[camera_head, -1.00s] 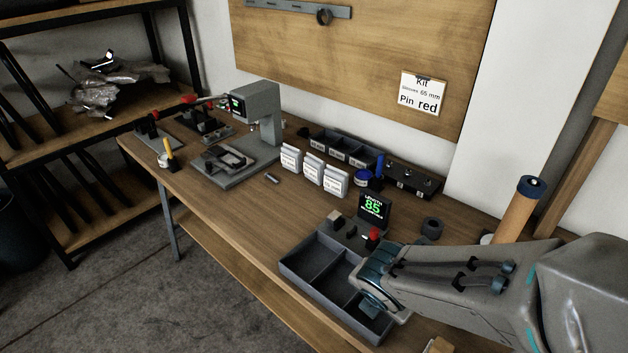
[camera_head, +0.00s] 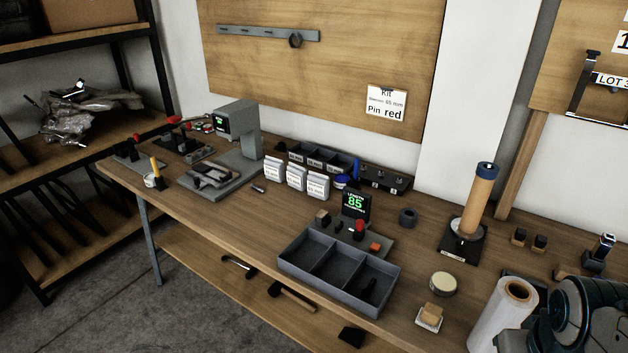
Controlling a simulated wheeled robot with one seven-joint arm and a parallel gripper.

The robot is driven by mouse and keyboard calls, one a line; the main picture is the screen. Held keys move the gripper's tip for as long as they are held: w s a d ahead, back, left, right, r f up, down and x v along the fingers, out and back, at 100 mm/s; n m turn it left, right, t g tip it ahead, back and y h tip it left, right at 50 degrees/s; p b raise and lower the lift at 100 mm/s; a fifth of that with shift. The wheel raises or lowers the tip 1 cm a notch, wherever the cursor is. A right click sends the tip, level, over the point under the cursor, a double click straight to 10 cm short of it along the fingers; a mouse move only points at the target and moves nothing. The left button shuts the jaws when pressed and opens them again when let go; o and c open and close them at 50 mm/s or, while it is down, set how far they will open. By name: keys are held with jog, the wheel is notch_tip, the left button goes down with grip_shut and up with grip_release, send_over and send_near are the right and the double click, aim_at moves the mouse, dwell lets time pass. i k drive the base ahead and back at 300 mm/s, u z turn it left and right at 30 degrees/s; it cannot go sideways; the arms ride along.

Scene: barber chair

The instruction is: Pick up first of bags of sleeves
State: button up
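Three white labelled packets, which look like the bags of sleeves, stand upright in a row at the middle of the workbench. They are the left bag (camera_head: 273,168), the middle bag (camera_head: 296,176) and the right bag (camera_head: 317,186). Their small print is too small to read. A dark teal part of my arm shows at the lower right corner, far from the bags. My gripper's fingertips do not show.
A grey three-compartment tray (camera_head: 291,268) lies at the bench's front, in front of a display (camera_head: 355,205) reading 85. A grey press (camera_head: 238,130) stands left of the bags, dark bins (camera_head: 322,158) behind them. A white roll (camera_head: 495,322) stands at the lower right.

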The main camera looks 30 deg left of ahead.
aim_at(297, 175)
jog(key=u, duration=0.4)
jog(key=k, duration=0.25)
jog(key=u, duration=0.9)
jog(key=i, duration=0.5)
jog(key=u, duration=0.55)
jog(key=k, duration=1.25)
jog(key=u, duration=0.9)
jog(key=i, duration=2.25)
jog(key=z, duration=0.65)
jog(key=i, duration=1.1)
jog(key=z, duration=1)
